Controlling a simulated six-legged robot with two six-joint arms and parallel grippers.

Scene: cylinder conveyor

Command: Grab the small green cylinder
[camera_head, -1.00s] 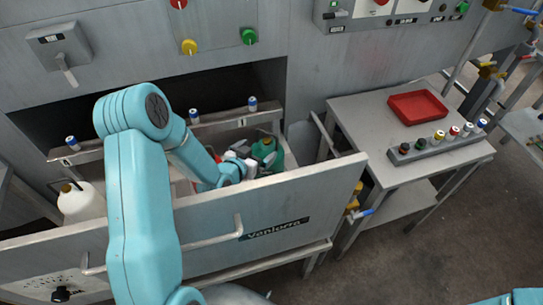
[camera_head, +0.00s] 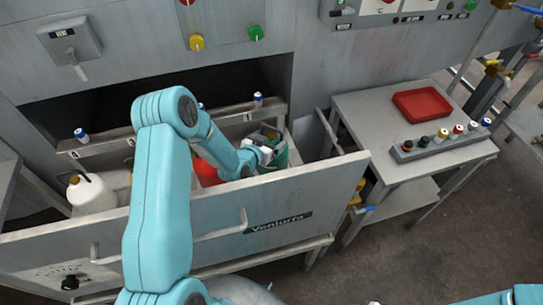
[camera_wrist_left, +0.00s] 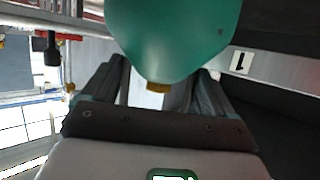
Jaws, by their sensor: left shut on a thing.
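The green cylinder (camera_head: 282,157), a rounded container, is at the right end of the open drawer. My left arm reaches over the drawer front, and my left gripper (camera_head: 270,150) is at this cylinder, covering part of it. In the left wrist view the green body (camera_wrist_left: 175,35) fills the top middle, with a brass-coloured cap at its near end. There my left gripper (camera_wrist_left: 155,95) is shut on it, with dark fingers on both sides of the cap end. My right gripper is out of view; only part of my right arm shows at the bottom right.
The drawer front (camera_head: 300,192) stands close in front of the containers. A red container (camera_head: 207,172) and a white one (camera_head: 88,193) are also in the drawer. At right, a metal table holds a red tray (camera_head: 420,105) and a rack (camera_head: 415,153) of small capped vials.

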